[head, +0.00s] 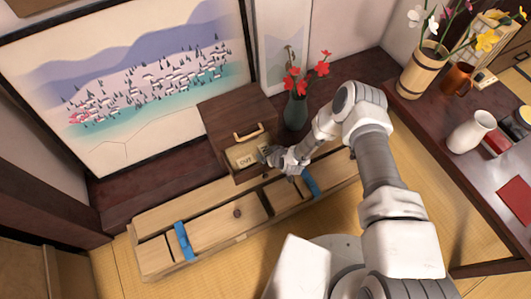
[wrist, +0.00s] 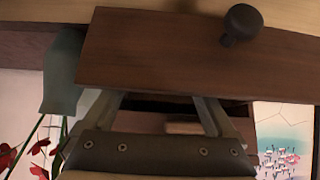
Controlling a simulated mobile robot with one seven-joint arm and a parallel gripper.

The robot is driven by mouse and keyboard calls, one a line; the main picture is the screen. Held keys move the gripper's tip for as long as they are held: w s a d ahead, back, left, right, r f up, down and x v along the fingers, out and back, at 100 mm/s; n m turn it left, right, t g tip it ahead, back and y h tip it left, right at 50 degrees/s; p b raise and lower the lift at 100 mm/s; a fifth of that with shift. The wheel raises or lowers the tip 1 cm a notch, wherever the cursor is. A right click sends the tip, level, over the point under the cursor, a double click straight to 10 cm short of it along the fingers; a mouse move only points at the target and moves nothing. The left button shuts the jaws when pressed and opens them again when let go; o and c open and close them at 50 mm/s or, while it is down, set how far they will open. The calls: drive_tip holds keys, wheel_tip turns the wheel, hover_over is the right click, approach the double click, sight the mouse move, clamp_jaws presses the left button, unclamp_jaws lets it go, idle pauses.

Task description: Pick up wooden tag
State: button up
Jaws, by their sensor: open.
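The wooden tag (head: 244,160) is a pale piece with dark lettering in the head view. It lies in or at the opened front of a dark brown wooden box (head: 233,112). My gripper (head: 268,157) is open, just to the right of the tag, and covers part of that area. Whether it touches the tag is unclear. In the wrist view, my gripper (wrist: 158,100) has its fingers spread, and their tips meet the edge of a dark brown panel (wrist: 160,55) with a black knob (wrist: 240,22). I cannot make out the tag there.
A pale handle (head: 249,131) sits on the box. A dark vase (head: 295,111) with red flowers stands close to its right. A long pale wooden bench (head: 215,228) with blue bands lies in front. A dark table (head: 470,185) holds a white jug (head: 470,131) at the right.

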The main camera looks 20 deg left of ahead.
drive_tip(key=shift+x, duration=1)
drive_tip(key=c, duration=1.4)
